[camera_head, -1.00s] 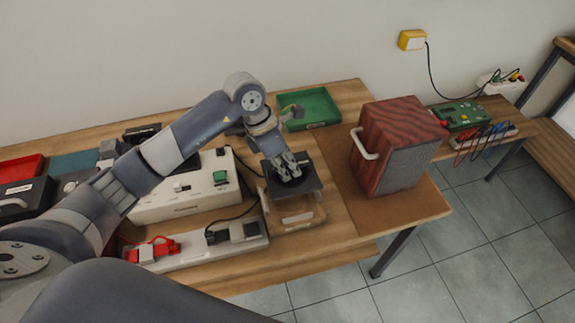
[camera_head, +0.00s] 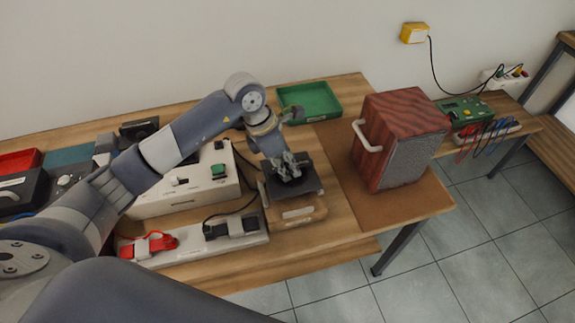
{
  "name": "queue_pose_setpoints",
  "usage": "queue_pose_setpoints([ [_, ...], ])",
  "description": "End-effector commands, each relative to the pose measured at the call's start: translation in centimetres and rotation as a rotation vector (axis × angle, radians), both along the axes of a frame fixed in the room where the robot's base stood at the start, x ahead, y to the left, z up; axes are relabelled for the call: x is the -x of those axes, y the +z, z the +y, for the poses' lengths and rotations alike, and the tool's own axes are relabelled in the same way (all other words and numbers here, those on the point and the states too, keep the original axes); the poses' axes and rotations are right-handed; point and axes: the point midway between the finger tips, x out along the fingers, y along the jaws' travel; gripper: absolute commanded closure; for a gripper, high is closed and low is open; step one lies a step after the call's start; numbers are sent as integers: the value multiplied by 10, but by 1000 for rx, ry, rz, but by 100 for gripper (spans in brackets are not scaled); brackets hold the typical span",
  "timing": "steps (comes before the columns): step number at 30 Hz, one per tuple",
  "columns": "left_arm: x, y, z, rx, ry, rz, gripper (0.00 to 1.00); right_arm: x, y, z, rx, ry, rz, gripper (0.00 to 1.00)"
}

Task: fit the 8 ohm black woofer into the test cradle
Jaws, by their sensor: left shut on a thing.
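My left gripper (camera_head: 287,172) points down and is shut on the black woofer (camera_head: 305,184), a dark square-framed piece. The woofer is at the top of the wooden test cradle (camera_head: 304,213), which has a pale label on its front. The gripper's fingers cover the middle of the woofer. I cannot tell from this angle whether the woofer is fully seated or slightly above the cradle. My right gripper is not in view.
A dark red wood-grain speaker cabinet (camera_head: 402,117) with a pale handle stands right of the cradle. A green tray (camera_head: 310,103) lies behind. A cream box (camera_head: 176,199) with a green button and a strip with red and black clips (camera_head: 192,242) are left.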

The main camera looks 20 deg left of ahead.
Motion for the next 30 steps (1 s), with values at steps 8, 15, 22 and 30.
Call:
queue_pose_setpoints([
  [8,-1,-8,-1,4,0,-5,100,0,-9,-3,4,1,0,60],
  [15,-1,-15,-1,4,0,-5,100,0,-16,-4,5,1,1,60],
  [22,-1,-22,-1,3,0,-5,100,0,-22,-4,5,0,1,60],
  [30,-1,-30,-1,3,0,-5,100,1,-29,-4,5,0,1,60],
])
